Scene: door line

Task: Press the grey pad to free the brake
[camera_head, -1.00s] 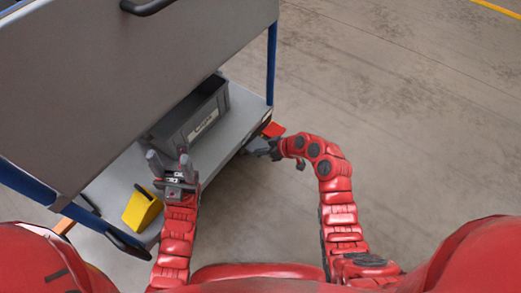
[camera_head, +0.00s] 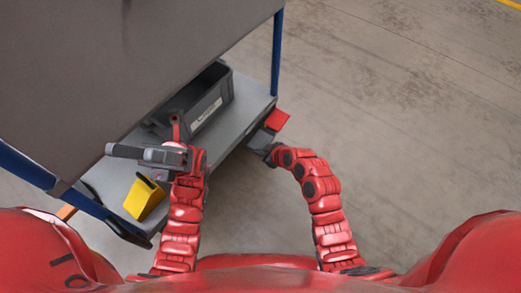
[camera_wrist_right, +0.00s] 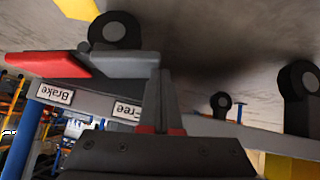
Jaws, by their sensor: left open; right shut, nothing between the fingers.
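A two-part pedal sticks out at the low edge of the cart, with a red pad (camera_head: 277,119) and a grey pad (camera_head: 261,138). In the right wrist view the picture is upside down; the grey pad (camera_wrist_right: 122,65) is beside the "Free" label (camera_wrist_right: 127,111) and the red pad (camera_wrist_right: 45,63) is near the "Brake" label (camera_wrist_right: 54,94). My right gripper (camera_head: 270,152) is shut and empty. Its fingertips (camera_wrist_right: 163,82) overlap the grey pad's edge in view; I cannot tell whether they touch. My left gripper (camera_head: 128,153) is open over the cart, fingers pointing left.
The cart's lower deck (camera_head: 232,125) holds a dark grey crate (camera_head: 206,108) and a yellow object (camera_head: 143,198). A large grey panel (camera_head: 120,60) and a blue post (camera_head: 277,55) rise above the deck. Castors (camera_wrist_right: 115,30) show in the right wrist view. The floor at right is clear.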

